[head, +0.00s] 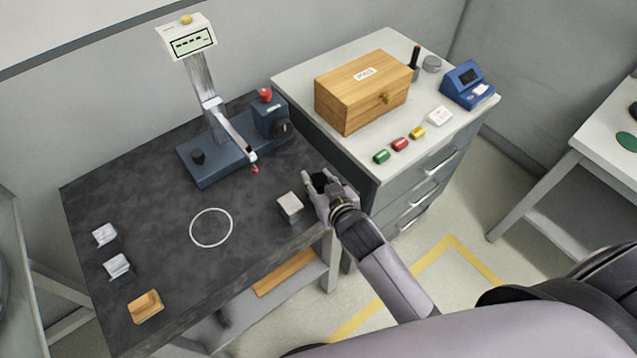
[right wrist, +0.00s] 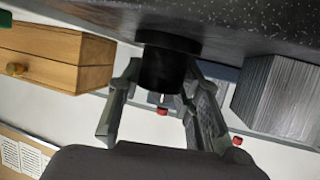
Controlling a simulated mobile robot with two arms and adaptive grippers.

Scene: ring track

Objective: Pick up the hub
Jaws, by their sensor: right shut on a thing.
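My right gripper (head: 316,188) is over the right edge area of the dark table, its fingers closed around a dark part. In the right wrist view the gripper (right wrist: 160,120) has one finger on each side of a black round piece, which I take for the hub (right wrist: 162,68). The hub has a wider dark rim and looks close to the speckled table top; whether it touches it I cannot tell. In the head view the hub (head: 320,181) is mostly hidden by the fingers. My left gripper is not in view.
A grey block (head: 290,206) stands just left of the right gripper. A white ring (head: 211,228) lies mid-table. A blue gauge stand (head: 215,160) is behind. The white-topped cabinet (head: 345,150) with a wooden box (head: 345,100) adjoins at right. The table's front middle is clear.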

